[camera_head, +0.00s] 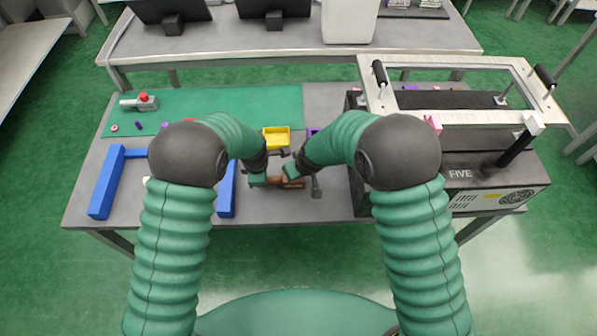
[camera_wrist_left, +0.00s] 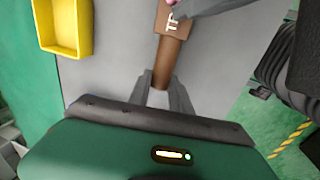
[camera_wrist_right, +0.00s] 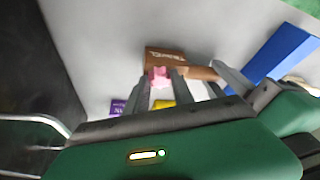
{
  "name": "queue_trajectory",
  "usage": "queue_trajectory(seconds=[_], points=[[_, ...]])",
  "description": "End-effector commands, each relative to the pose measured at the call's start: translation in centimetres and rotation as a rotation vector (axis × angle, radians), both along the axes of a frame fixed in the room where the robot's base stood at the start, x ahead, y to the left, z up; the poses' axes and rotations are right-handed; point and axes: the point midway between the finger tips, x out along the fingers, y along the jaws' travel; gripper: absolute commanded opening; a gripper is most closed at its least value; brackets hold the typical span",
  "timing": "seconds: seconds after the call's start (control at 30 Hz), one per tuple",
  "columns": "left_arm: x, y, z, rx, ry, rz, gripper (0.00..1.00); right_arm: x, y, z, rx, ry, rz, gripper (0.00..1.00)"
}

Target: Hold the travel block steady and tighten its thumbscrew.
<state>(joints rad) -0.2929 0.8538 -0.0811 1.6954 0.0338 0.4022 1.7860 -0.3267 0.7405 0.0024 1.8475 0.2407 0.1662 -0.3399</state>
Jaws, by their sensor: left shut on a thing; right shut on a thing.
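The brown travel block (camera_head: 296,184) lies near the table's front edge, between my two grippers. Its lettered body (camera_wrist_left: 166,22) and round brown bar (camera_wrist_left: 166,62) show in the left wrist view. My left gripper (camera_wrist_left: 163,88) is shut on the bar. In the right wrist view, the block's lettered face (camera_wrist_right: 166,56) carries a pink thumbscrew (camera_wrist_right: 158,76). My right gripper (camera_wrist_right: 160,82) has its fingers on either side of the thumbscrew, shut on it. In the head view, my left gripper (camera_head: 272,181) and right gripper (camera_head: 291,172) are close together and partly hide the block.
A yellow bin (camera_head: 276,137) stands behind the grippers, with a purple piece (camera_head: 313,131) beside it. Blue rails (camera_head: 105,185) lie at left. A green mat (camera_head: 200,102) holds a red-knobbed fixture (camera_head: 145,102). A large black machine (camera_head: 455,160) fills the right side.

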Motion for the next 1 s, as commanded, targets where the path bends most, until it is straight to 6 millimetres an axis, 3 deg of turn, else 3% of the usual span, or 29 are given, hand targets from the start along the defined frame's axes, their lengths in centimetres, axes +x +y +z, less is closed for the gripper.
queue_trajectory(seconds=[0.37,0.4,0.57,0.87,1.0], points=[[0.0,0.0,0.0,0.000,0.000,0.000,0.00,0.0,0.0,0.0,0.001,-0.001,-0.004,0.00],[0.0,0.0,0.0,0.000,0.000,0.000,0.00,0.0,0.0,0.0,0.001,-0.001,-0.004,0.32],[0.0,0.0,0.0,0.000,0.000,0.000,0.00,0.0,0.0,0.0,0.001,-0.001,-0.003,0.52],[0.0,0.0,0.0,0.000,0.000,0.000,0.00,0.0,0.0,0.2,0.001,-0.001,-0.003,0.52],[0.0,0.0,0.0,0.000,0.000,0.000,0.00,-0.6,-0.3,1.9,0.001,-0.004,-0.003,0.52]])
